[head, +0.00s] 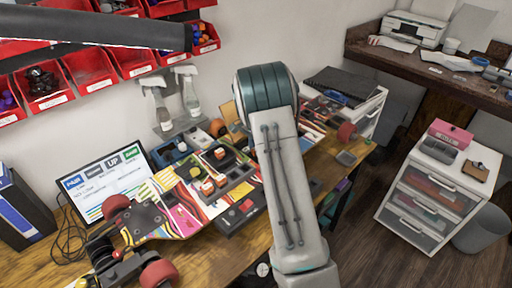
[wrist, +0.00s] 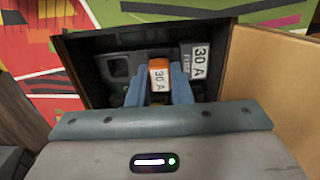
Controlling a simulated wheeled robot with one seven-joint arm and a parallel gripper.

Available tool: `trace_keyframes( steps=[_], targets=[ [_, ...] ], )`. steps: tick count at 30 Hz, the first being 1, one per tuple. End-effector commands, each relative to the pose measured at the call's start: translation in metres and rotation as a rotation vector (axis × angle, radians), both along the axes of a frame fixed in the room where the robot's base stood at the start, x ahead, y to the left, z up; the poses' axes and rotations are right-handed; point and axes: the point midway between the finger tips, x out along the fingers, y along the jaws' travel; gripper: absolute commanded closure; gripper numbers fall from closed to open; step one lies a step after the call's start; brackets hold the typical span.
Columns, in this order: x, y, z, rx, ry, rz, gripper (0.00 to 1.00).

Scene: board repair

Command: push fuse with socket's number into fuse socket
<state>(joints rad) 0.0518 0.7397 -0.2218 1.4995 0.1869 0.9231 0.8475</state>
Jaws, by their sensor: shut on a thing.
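In the wrist view my gripper (wrist: 159,88) has its blue fingers shut on an orange fuse (wrist: 158,64) with a white "30 A" label. The fuse is at the opening of a dark recess (wrist: 112,66) in the colourful board. A white label (wrist: 196,62) reading "30 A FUSE" is inside the recess, just right of the fuse. The fingers and fuse cover the area behind them, so I cannot tell whether the fuse touches a socket. In the head view I cannot make out my gripper or the held fuse.
A tan panel (wrist: 268,80) stands along the recess's right side. In the head view the colourful skateboard (head: 168,207) lies on the wooden bench, with a monitor (head: 105,182) behind it. Red bins (head: 88,70) and spray bottles (head: 190,98) are above. Drawers (head: 432,197) stand at right.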

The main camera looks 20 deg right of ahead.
Motion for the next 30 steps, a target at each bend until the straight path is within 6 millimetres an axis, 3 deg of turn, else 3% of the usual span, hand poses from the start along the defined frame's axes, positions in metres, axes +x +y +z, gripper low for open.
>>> trace_keyframes(
  steps=[22,23,25,30],
  targets=[
    [-0.0003,0.0001,-0.0072,0.001,0.001,0.000,1.00],
    [-0.0003,0.0001,-0.0071,0.001,0.001,0.000,0.76],
    [-0.0002,0.0001,-0.0071,0.001,0.001,0.000,0.56],
    [0.0000,0.0003,-0.0071,0.000,0.000,0.000,0.56]
  ],
)
